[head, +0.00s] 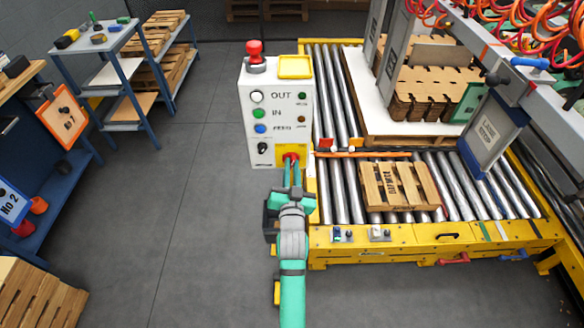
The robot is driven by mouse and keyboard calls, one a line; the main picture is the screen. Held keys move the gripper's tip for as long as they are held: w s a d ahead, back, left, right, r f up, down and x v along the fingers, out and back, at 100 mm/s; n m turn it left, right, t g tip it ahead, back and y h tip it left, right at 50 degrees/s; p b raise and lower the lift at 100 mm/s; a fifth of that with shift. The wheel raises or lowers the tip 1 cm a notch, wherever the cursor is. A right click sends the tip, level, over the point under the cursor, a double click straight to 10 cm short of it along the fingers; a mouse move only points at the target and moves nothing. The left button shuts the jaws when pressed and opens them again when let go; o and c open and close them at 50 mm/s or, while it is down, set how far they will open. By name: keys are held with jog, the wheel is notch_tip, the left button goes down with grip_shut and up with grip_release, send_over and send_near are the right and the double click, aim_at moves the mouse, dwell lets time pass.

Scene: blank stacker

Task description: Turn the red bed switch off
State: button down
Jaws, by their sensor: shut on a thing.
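The red bed switch (290,156) is a small red knob on a yellow plate (281,150), low on the front of the white control box (249,118). My teal gripper (292,166) reaches it from below in the picture and is shut on it. The fingers hide part of the knob, so I cannot tell which way it is turned.
A red mushroom button (254,49) tops the box, above OUT and IN buttons. Right is a yellow-framed roller bed (320,237) with a small wooden pallet (400,185). Stacked cardboard blanks (432,95) lie behind. Grey floor (190,220) is free at left.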

jog(key=n, duration=1.2)
jog(key=shift+a+f+n, duration=0.1)
jog(key=shift+a+n, duration=0.2)
jog(key=shift+a, duration=0.05)
dwell(0.4)
jog(key=c, duration=1.8)
grip_release()
jog(key=shift+o, duration=0.2)
jog(key=s, duration=1.1)
